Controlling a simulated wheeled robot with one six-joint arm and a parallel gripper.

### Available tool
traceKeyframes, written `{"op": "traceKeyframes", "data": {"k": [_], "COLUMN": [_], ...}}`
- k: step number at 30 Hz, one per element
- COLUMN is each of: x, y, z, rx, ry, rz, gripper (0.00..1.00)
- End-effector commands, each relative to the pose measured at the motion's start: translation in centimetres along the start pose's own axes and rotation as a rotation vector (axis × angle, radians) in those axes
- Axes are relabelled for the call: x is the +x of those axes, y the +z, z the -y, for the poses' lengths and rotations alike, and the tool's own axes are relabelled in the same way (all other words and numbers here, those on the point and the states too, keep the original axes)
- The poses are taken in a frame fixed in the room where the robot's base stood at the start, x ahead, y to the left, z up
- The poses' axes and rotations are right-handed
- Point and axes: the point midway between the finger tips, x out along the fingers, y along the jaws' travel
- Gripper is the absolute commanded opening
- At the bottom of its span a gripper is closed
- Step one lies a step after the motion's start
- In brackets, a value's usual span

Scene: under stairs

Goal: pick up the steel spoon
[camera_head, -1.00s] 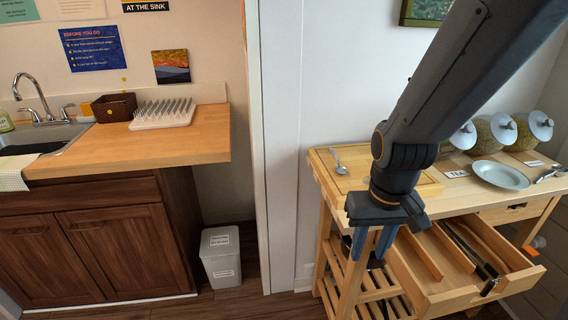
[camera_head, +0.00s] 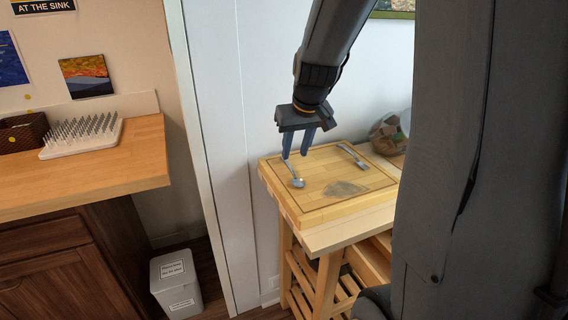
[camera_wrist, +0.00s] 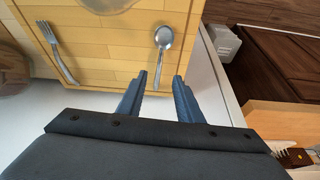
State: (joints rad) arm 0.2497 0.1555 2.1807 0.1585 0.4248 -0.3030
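The steel spoon (camera_head: 298,182) lies on the wooden board (camera_head: 318,213) near its left edge. Its bowl points toward the front in the head view, and the handle runs back under my gripper (camera_head: 297,153). In the wrist view the spoon (camera_wrist: 163,40) lies bowl away from me, its handle end in line with the gap between the fingertips (camera_wrist: 160,75). My gripper is open and empty, fingers pointing down above the back left of the board. The height left between fingertips and handle is hard to tell.
A steel fork (camera_head: 352,156) lies on the same board, right of the spoon. A round greyish patch (camera_head: 345,188) shows on the board. A glass jar (camera_head: 388,132) stands behind it. The wall is close behind the board. A white bin (camera_head: 175,284) and the sink counter (camera_head: 90,170) are left.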

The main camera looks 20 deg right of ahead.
Motion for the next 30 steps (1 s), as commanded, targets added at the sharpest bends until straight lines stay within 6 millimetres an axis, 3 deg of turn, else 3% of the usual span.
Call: {"op": "traceKeyframes", "data": {"k": [11, 21, 30], "x": [2.9, 6.8, 7.6], "y": [-0.1, -0.1, -0.2], "z": [-0.1, -0.1, -0.1], "rx": [0.0, 0.001, 0.001], "ry": [0.0, -0.001, 0.001], "rz": [0.0, 0.0, -0.003], "gripper": [0.33, 0.33, 0.33]}}
